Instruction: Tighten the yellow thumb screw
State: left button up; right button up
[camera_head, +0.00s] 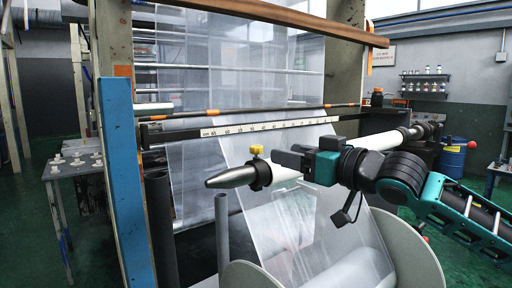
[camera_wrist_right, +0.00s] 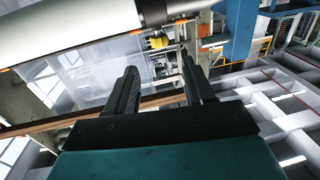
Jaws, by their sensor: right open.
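The yellow thumb screw (camera_head: 256,150) stands up from a black collar (camera_head: 262,175) near the tapered metal end of the shaft. It also shows in the right wrist view (camera_wrist_right: 158,42), ahead of the fingers. My right gripper (camera_head: 281,155) is open and empty, just right of the screw in the head view, with its fingers toward it. In the wrist view its two dark fingers (camera_wrist_right: 160,72) are apart, with the screw beyond the gap and not between them. My left gripper is not in view.
The white roll (camera_head: 380,140) on the shaft runs close to my right gripper. Below are the film (camera_head: 265,190) and large grey discs (camera_head: 415,250). A blue post (camera_head: 127,180) stands left. A table with small white parts (camera_head: 55,172) is farther left.

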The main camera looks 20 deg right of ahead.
aim_at(260, 147)
jog(key=x, duration=1)
jog(key=shift+w+a, duration=0.1)
jog(key=shift+w, duration=0.05)
jog(key=c, duration=1)
